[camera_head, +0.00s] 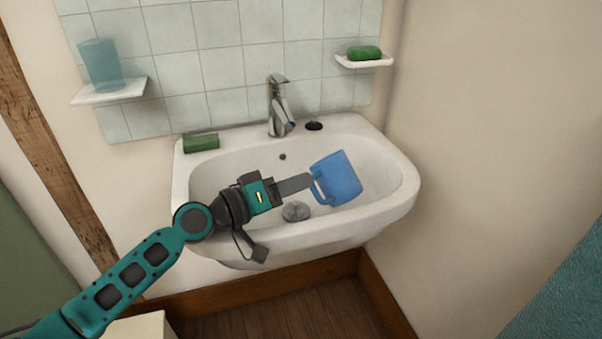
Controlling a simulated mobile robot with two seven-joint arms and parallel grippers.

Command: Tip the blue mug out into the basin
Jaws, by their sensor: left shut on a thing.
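The blue mug (338,178) is held over the white basin (399,188), tilted a little, with its handle on the left side. My left gripper (310,182) is shut on the mug at its handle, reaching in from the left over the basin's front part. I cannot see inside the mug or tell whether anything is in it. A grey round drain piece (296,211) shows in the basin below and left of the mug. My right gripper is not in view.
A chrome tap (280,108) stands at the basin's back. A green block (201,142) lies on the rim's back left. A translucent blue tumbler (100,64) stands on the left shelf (110,93). A green soap (364,53) lies on the right shelf (366,63).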

